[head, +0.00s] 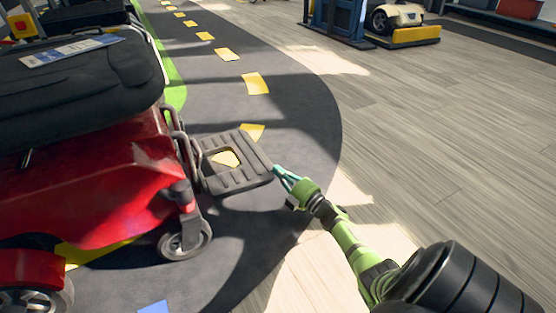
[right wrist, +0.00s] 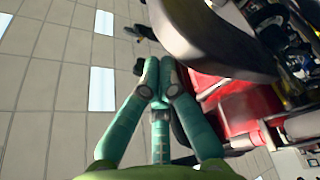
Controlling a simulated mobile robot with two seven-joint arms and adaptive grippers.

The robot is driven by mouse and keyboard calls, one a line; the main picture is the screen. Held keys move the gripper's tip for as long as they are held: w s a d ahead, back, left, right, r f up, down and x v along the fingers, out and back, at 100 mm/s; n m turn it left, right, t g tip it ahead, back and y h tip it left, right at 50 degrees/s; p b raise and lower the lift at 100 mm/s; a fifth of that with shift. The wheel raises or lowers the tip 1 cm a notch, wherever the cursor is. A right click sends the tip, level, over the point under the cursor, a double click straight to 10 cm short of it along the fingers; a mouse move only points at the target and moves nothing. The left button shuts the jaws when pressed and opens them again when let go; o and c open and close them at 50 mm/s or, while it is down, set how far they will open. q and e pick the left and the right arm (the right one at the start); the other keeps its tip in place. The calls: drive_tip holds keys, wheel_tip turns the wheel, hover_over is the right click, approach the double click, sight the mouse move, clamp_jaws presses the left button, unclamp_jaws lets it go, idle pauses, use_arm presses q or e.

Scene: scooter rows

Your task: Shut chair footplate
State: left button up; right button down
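The red chair with a black seat (head: 85,75) stands at the left. Its grey ribbed footplate (head: 222,181), with an opening in the middle, sticks out flat to the right from the chair's front, low above the floor. My right gripper (head: 277,169) is at the outer right edge of the footplate; I cannot tell whether it touches. In the right wrist view its teal fingers (right wrist: 160,82) come together at the tips, with nothing seen between them. The chair's red body (right wrist: 240,108) shows to the right of the fingers there. My left gripper is not in view.
A dark floor strip with yellow marks (head: 256,83) runs past the chair. The wood floor (head: 450,130) at the right is clear. A blue stand (head: 338,20) and a cream scooter with a yellow bumper (head: 416,36) stand at the back.

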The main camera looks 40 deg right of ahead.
drive_tip(key=shift+f, duration=0.35)
drive_tip(key=shift+r, duration=0.15)
wheel_tip(320, 180, up, 10)
drive_tip(key=shift+r, duration=0.2)
idle(0.4)
